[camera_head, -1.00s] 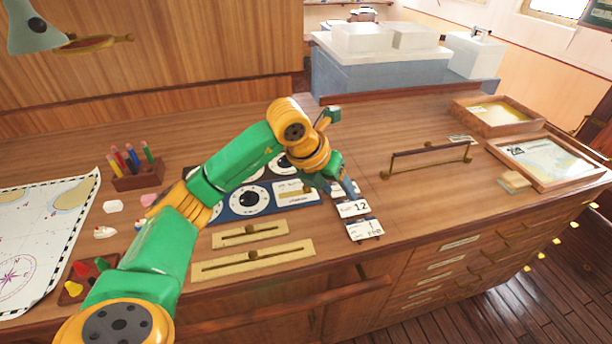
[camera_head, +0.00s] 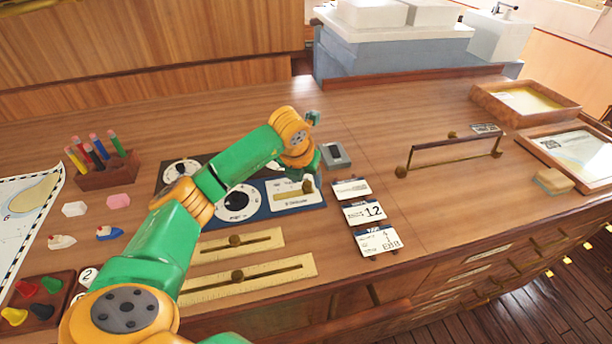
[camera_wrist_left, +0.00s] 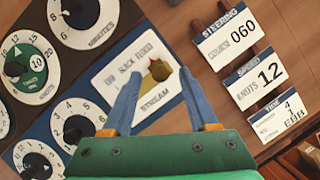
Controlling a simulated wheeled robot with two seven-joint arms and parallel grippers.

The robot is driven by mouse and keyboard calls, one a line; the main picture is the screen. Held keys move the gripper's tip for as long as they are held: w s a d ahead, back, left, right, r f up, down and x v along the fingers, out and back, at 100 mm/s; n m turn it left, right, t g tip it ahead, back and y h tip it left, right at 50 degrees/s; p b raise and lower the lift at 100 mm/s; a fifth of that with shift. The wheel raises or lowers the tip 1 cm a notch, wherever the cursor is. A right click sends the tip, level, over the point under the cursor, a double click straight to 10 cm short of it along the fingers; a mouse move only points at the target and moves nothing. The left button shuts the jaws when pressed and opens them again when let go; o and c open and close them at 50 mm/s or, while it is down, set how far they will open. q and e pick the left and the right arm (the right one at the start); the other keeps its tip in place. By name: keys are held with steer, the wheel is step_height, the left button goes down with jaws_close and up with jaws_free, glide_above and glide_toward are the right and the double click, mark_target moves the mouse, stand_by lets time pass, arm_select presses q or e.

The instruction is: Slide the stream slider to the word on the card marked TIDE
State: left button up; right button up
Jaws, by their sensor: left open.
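The stream slider is a white plate (camera_head: 290,201) on the blue panel. It also shows in the left wrist view (camera_wrist_left: 111,83), labelled STREAM, with EBB, SLACK and FLOOD along it. Its brass knob (camera_wrist_left: 158,71) stands near the FLOOD end. My right gripper is not in view.
Round dials (camera_head: 237,200) lie left of the plate. Two brass sliders (camera_head: 246,280) lie in front of it. The SPEED card (camera_head: 363,212) and a small grey box (camera_head: 335,157) are on the right. A brass rail (camera_head: 450,150) stands farther right.

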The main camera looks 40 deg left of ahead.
arm_select(q)
steer(key=shift+w+f, duration=0.2)
steer(key=shift+f, duration=0.1)
steer(key=shift+s+r, duration=0.1)
steer(key=shift+s, duration=0.05)
steer(key=shift+c, duration=1.4)
jaws_close()
